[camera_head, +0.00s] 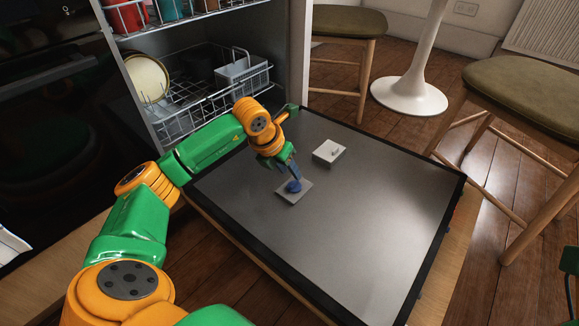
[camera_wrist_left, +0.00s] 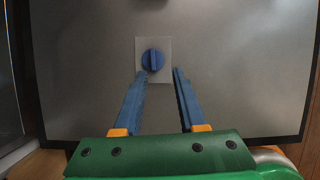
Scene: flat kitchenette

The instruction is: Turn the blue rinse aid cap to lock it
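The blue rinse aid cap (camera_head: 293,186) sits on a pale square plate (camera_head: 303,194) on the inside of the lowered dishwasher door (camera_head: 370,220). In the left wrist view the round cap (camera_wrist_left: 153,60) shows a raised grip bar running up and down the picture. My left gripper (camera_wrist_left: 162,74) is open, its two blue fingers apart. The cap lies just beyond the left fingertip, to the left of the middle of the gap, and not between the fingers. In the head view the left gripper (camera_head: 289,172) is close above the cap; I cannot tell whether it touches. My right gripper is not in view.
A pale square dispenser lid (camera_head: 328,152) is on the door behind the cap. The open dishwasher has a lower rack (camera_head: 195,105) with a plate (camera_head: 148,78) and an upper rack with cups. Stools (camera_head: 525,95) stand to the right. The right part of the door is clear.

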